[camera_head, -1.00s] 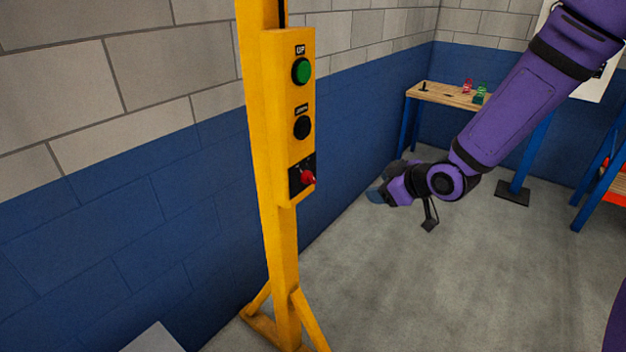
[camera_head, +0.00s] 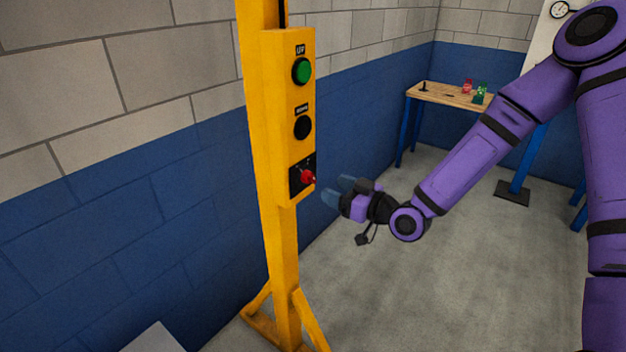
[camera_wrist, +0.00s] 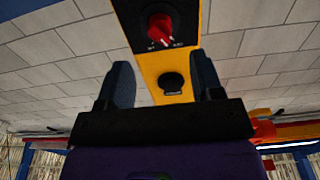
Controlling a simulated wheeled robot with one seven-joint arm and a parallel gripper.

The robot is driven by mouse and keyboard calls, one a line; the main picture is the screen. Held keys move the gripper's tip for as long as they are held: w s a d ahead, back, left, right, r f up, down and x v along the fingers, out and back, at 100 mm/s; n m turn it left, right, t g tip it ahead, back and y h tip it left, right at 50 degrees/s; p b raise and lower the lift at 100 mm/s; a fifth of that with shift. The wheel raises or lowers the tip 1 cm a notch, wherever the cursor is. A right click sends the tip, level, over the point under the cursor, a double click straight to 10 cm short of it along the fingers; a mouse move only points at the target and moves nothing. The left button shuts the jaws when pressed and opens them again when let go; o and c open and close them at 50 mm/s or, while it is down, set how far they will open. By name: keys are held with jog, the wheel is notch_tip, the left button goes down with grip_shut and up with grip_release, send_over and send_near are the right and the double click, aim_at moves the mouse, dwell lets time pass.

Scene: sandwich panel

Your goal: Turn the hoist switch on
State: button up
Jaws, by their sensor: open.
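The hoist switch is a red rotary knob (camera_head: 307,177) on a black plate, low on a yellow control box (camera_head: 289,110) on a yellow post. In the wrist view the red knob (camera_wrist: 160,28) is at the top middle, beyond the fingertips. My gripper (camera_head: 337,191) is open and empty, just right of the knob and slightly below it, pointing at the box. Its two blue-grey fingers (camera_wrist: 162,80) stand apart in the wrist view, with the black button between them in the picture. The gripper looks apart from the knob.
Above the knob are a black button (camera_head: 302,127) and a green UP button (camera_head: 302,71). The post stands on braced feet beside a blue and grey block wall. A wooden workbench (camera_head: 446,96) with small items is at the back.

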aim_at(315, 180)
jog(key=x, duration=0.7)
jog(key=shift+w+a, duration=0.15)
jog(key=shift+a, duration=0.05)
jog(key=c, duration=0.9)
